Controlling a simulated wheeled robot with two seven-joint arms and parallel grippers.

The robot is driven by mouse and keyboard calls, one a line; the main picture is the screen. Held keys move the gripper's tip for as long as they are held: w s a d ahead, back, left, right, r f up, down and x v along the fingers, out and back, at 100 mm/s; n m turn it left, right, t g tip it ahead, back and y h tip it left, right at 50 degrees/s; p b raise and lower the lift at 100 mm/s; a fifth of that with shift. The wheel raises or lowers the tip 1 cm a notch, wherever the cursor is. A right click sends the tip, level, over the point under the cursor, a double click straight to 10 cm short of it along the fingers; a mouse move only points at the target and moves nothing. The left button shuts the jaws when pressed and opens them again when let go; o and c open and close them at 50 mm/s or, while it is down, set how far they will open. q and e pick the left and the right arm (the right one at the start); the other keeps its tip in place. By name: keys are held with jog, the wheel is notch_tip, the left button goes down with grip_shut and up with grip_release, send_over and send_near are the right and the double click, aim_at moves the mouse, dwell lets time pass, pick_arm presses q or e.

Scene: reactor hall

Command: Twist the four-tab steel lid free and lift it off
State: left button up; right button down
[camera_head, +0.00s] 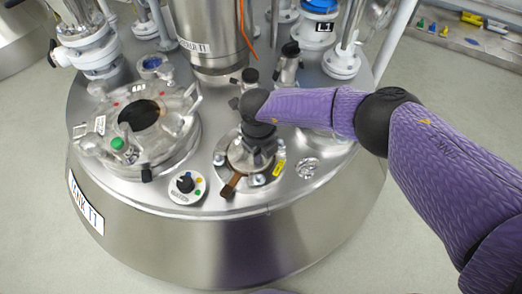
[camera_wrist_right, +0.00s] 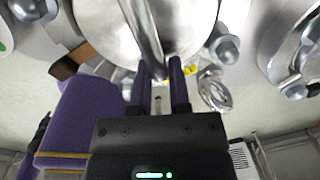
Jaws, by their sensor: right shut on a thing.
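The steel lid (camera_head: 238,160) sits on a small round port on the front right of the vessel top. Bolts stand around it, and a brown tab (camera_head: 230,187) sticks out toward the front. In the right wrist view the lid (camera_wrist_right: 100,25) is a shiny disc with a steel bar handle (camera_wrist_right: 143,28) across it. My right gripper (camera_head: 258,145) comes down over the lid from above, and its wrist hides part of it. In the wrist view its dark fingers (camera_wrist_right: 159,75) are shut on the bar handle. The lid's four tabs cannot all be made out. My left gripper is not in view.
A larger round hatch (camera_head: 148,120) with a dark window and clamps is to the left. A knob panel (camera_head: 186,187) sits in front. A steel cylinder (camera_head: 212,35) and several pipe fittings stand close behind. Open floor lies in front of the vessel (camera_head: 210,245).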

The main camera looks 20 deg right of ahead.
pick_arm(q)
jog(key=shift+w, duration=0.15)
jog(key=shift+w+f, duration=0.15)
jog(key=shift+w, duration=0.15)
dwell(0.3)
pick_arm(e)
jog(key=shift+s+a+r+m+p, duration=0.2)
jog(key=shift+a+m+p, duration=0.15)
jog(key=shift+m+p, duration=0.45)
jog(key=shift+a+m, duration=0.15)
jog(key=shift+m, duration=0.75)
jog(key=shift+s+a+f+m, duration=0.1)
jog(key=shift+f+m, duration=0.15)
jog(key=shift+m, duration=0.15)
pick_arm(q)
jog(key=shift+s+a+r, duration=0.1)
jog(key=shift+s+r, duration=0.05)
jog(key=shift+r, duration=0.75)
